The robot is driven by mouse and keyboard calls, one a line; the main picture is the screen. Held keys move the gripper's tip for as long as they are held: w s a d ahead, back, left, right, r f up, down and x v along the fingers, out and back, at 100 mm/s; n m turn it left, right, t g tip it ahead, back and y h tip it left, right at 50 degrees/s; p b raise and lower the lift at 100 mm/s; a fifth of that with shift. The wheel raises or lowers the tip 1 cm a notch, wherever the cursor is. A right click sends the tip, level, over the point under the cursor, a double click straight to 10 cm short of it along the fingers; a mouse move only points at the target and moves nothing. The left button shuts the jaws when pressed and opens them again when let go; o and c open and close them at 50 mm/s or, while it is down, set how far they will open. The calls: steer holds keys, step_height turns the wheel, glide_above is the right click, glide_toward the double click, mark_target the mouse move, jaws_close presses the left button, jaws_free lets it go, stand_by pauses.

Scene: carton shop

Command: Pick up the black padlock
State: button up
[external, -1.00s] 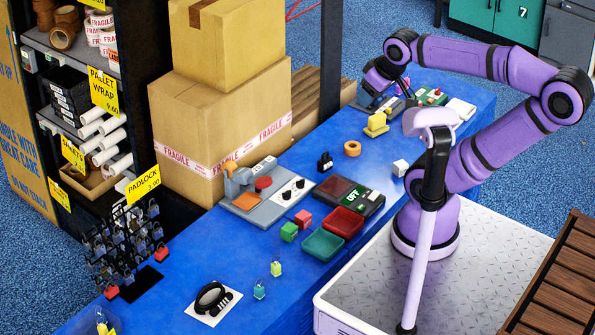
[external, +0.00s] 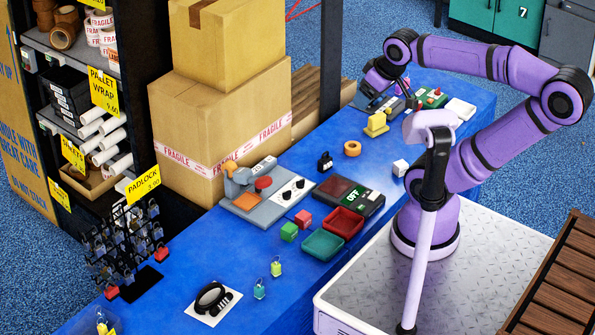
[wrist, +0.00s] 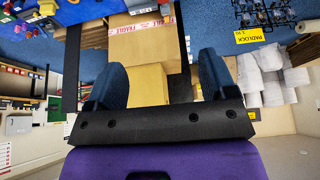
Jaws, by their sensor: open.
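The black padlock (external: 325,161) stands upright on the blue counter (external: 190,272), left of the tan tape roll and in front of the large carton. My gripper (external: 390,89) is high over the far end of the counter, behind and to the right of the padlock and well apart from it. In the wrist view my gripper (wrist: 158,82) shows two blue fingers spread wide with nothing between them. Cartons show beyond the fingers there. I cannot make out the black padlock in the wrist view.
A tape roll (external: 352,148), a yellow block-like item (external: 376,124) and a white cube (external: 400,168) stand near the padlock. A grey device (external: 252,190) and red tray (external: 343,222) lie nearer. The stacked carton (external: 222,130) rises beside the counter. A padlock rack (external: 120,248) stands at the left.

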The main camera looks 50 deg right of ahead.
steer(key=w+d+g, duration=0.1)
steer(key=w+d, duration=0.2)
steer(key=w, duration=0.7)
steer(key=w+d+f+g, duration=0.1)
steer(key=w+d+f, duration=0.2)
steer(key=w, duration=0.4)
steer(key=w+d+f, duration=0.3)
steer(key=w+d, duration=0.1)
steer(key=w, duration=0.3)
steer(key=m+g, duration=0.1)
steer(key=g, duration=0.2)
glide_above(324, 158)
step_height(324, 158, down, 38)
steer(key=f, duration=0.1)
step_height(324, 158, down, 11)
steer(key=shift+r, duration=0.1)
steer(key=c, duration=1.2)
